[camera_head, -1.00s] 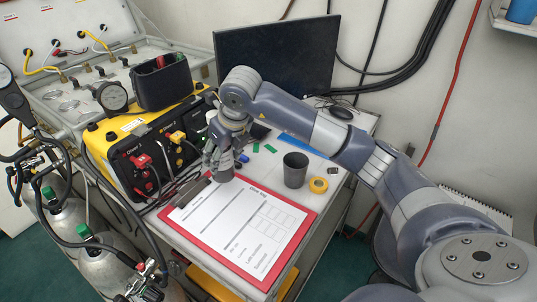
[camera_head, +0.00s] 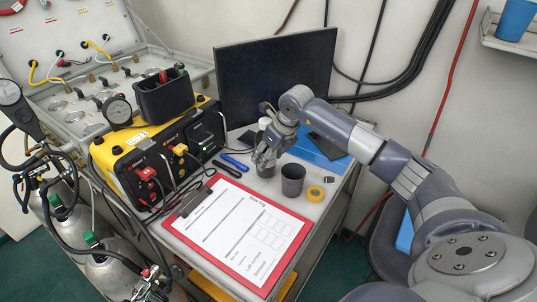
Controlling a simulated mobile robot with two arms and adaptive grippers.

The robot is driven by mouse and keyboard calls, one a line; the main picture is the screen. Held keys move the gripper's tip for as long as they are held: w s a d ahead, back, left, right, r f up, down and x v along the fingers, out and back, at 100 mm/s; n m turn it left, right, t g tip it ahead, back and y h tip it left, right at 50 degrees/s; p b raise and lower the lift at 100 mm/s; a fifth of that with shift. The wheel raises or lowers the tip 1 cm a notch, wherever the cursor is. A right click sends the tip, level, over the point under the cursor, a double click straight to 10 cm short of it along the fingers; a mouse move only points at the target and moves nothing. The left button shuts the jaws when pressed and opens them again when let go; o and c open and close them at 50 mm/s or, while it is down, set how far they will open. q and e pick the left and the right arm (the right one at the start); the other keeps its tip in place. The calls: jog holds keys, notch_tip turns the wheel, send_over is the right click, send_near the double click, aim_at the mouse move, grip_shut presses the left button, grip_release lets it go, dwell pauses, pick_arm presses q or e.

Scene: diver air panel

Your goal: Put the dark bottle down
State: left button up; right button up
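My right gripper (camera_head: 265,157) is over the table, behind and left of the dark grey cup (camera_head: 292,179). Its fingers are around a greyish bottle (camera_head: 266,170), probably the dark bottle, mostly hidden by them. The bottle looks upright, with its lower end at or just above the table top; I cannot tell if it touches. My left gripper is not in view.
A red clipboard (camera_head: 264,291) with a white form lies in front. A yellow tape roll (camera_head: 315,194) is right of the cup. A blue marker (camera_head: 234,162) lies left of the gripper. The yellow-black air panel (camera_head: 128,152) stands left, a monitor (camera_head: 275,80) behind.

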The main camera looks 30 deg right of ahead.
jog(key=shift+f, duration=0.3)
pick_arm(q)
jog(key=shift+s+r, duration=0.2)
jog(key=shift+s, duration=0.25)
pick_arm(e)
jog(key=shift+f, duration=0.1)
jog(key=o, duration=1.1)
jog(key=shift+f, duration=0.2)
jog(key=shift+c, duration=0.2)
jog(key=o, duration=0.4)
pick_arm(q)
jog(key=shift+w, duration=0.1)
pick_arm(e)
jog(key=shift+o, duration=0.2)
jog(key=shift+r, duration=0.1)
